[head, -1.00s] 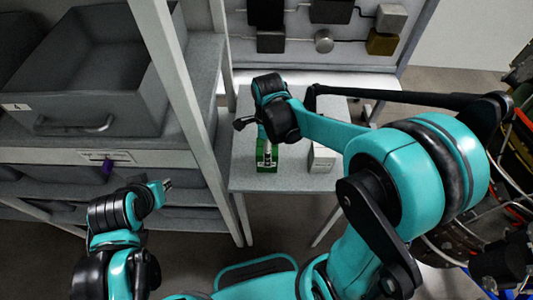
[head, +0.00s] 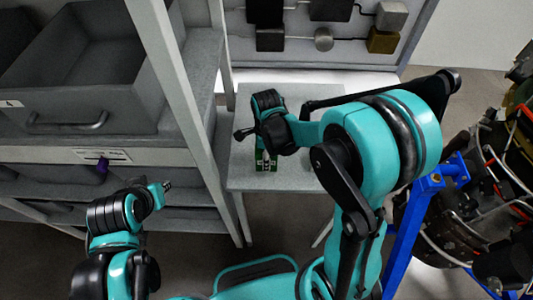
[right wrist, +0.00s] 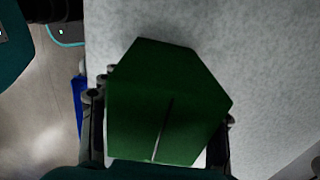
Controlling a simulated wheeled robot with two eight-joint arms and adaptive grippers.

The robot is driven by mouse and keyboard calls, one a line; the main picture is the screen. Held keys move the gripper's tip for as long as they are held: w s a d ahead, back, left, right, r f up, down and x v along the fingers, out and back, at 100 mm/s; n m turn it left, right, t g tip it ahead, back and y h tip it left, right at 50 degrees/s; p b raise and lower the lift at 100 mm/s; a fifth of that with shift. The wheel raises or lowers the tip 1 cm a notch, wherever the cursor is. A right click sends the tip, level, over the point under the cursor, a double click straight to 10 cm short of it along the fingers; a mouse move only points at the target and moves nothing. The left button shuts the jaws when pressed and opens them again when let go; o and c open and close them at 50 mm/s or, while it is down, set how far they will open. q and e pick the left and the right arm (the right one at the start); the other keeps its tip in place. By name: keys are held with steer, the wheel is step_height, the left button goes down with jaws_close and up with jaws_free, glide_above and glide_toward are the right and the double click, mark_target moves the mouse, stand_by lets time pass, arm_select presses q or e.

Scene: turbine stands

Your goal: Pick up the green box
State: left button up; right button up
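The green box (head: 260,155) stands on the small grey table in the head view, partly hidden by my right gripper (head: 267,163). In the right wrist view the green box (right wrist: 165,95) is large and close. My right gripper's fingers (right wrist: 160,140) lie along its two sides, with no clear gap to be seen. I cannot tell whether they are shut on it or only around it. My left gripper (head: 166,186) is far left of the table, in front of the shelf, holding nothing I can see; its fingers are too small to judge.
The small grey table (head: 245,180) is largely bare on its left side. A shelf unit with a grey bin (head: 95,85) stands at the left, its upright (head: 175,90) close to the table. A panel with several blocks (head: 324,39) is behind. Machinery with cables (head: 490,200) is at the right.

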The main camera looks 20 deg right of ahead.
steer(key=c, duration=0.6)
steer(key=shift+o, duration=0.2)
steer(key=shift+r, duration=0.5)
steer(key=r, duration=0.2)
steer(key=s+r+p, duration=0.1)
steer(key=r, duration=0.1)
steer(key=s+r+p, duration=0.3)
steer(key=s+r, duration=0.3)
steer(key=s, duration=0.4)
steer(key=shift+s+a, duration=0.35)
steer(key=shift+a, duration=0.05)
